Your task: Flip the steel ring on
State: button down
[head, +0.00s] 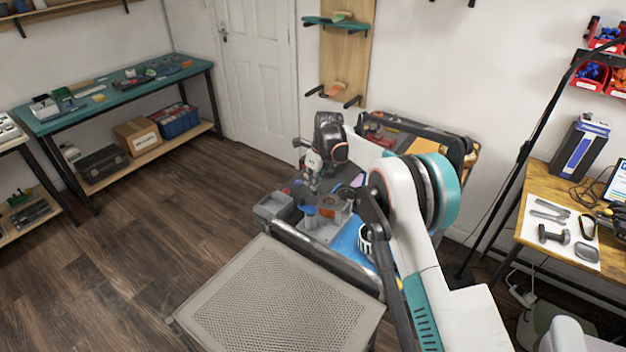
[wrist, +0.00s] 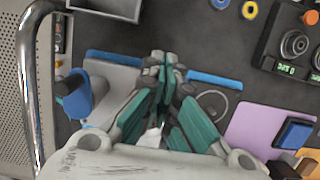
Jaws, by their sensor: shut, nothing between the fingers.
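My gripper (wrist: 166,62) is shut and empty, with its fingertips together over a dark bench top in the wrist view. A thin grey ring outline (wrist: 229,99) lies just right of the fingers, partly hidden by them; I cannot tell whether it is the steel ring. A black device (wrist: 274,62) with a silver-rimmed round dial (wrist: 295,43), a lit green readout and an orange knob (wrist: 311,17) stands at the upper right, apart from my gripper. In the head view my arm reaches over the cluttered bench and hides much of it.
A blue part on a grey block (wrist: 75,97) stands left of the fingers. A grey bin (wrist: 108,8), a blue ring (wrist: 219,3) and a yellow ring (wrist: 249,10) lie beyond. A purple sheet (wrist: 255,130) is at right. A metal rail (wrist: 29,75) edges the bench's left side.

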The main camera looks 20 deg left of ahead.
aim_at(319, 196)
dwell(0.6)
jog(key=w+v, duration=0.1)
jog(key=v, duration=1)
jog(key=shift+s+r, duration=0.4)
jog(key=shift+s, duration=0.05)
